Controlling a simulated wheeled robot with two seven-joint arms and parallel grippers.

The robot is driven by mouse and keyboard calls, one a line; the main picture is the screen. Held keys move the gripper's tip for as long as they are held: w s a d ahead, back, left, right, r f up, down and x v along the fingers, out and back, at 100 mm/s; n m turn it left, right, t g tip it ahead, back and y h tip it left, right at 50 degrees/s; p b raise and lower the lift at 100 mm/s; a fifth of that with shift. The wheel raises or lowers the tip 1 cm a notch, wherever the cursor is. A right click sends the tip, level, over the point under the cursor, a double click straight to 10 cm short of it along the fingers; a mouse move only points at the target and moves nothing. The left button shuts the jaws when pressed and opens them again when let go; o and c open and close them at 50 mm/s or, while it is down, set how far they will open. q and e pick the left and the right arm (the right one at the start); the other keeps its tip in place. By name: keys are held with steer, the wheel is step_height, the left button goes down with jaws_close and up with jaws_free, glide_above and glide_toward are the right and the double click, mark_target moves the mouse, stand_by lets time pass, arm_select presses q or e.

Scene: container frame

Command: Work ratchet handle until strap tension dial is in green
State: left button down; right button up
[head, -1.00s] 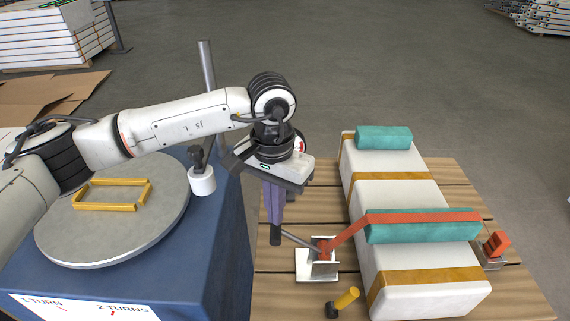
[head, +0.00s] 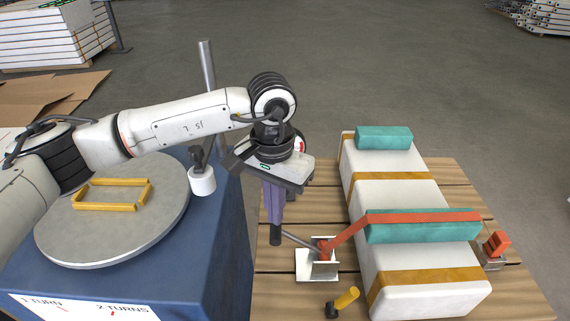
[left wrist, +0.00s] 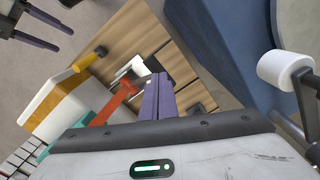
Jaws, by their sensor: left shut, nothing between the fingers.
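The ratchet (head: 322,250) sits on a white metal bracket (head: 310,268) on a wooden pallet. Its handle (head: 298,240) is a thin grey rod running up and left to a black grip (head: 276,236). An orange strap (head: 420,216) runs from the ratchet over a teal pad on the white load. My left gripper (head: 274,222) points down with its purple fingers together, empty, right at the black grip; I cannot tell whether they touch. The left wrist view also shows its shut fingers (left wrist: 152,98). My right gripper (left wrist: 52,28) appears there with its fingers apart. I cannot make out the dial.
A yellow-and-black piece (head: 345,299) is in front of the bracket. An orange hook piece (head: 496,245) is at the load's right. A blue table (head: 225,250) with a grey round plate (head: 70,240), yellow frame and white cylinder (head: 202,182) stands left.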

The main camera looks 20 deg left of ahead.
arm_select(q)
steer(key=shift+f, duration=0.1)
arm_select(e)
steer(key=shift+f, duration=0.15)
arm_select(q)
steer(key=shift+a+f+b, duration=0.15)
steer(key=shift+f+b, duration=0.5)
steer(key=shift+b, duration=0.05)
steer(key=shift+s+a+f+b, duration=0.15)
steer(key=shift+a+f+b, duration=0.05)
steer(key=shift+f+b, duration=0.65)
steer(key=shift+a+f+b, duration=0.1)
steer(key=shift+f+b, duration=0.35)
steer(key=shift+f, duration=0.2)
step_height(320, 180, down, 4)
steer(key=b, duration=0.4)
arm_select(e)
step_height(320, 180, down, 5)
arm_select(q)
step_height(320, 180, up, 12)
steer(key=a+p, duration=0.1)
steer(key=p, duration=0.6)
steer(key=shift+r, duration=0.25)
arm_select(e)
step_height(320, 180, up, 5)
steer(key=shift+a+f, duration=0.15)
arm_select(q)
steer(key=shift+s, duration=0.1)
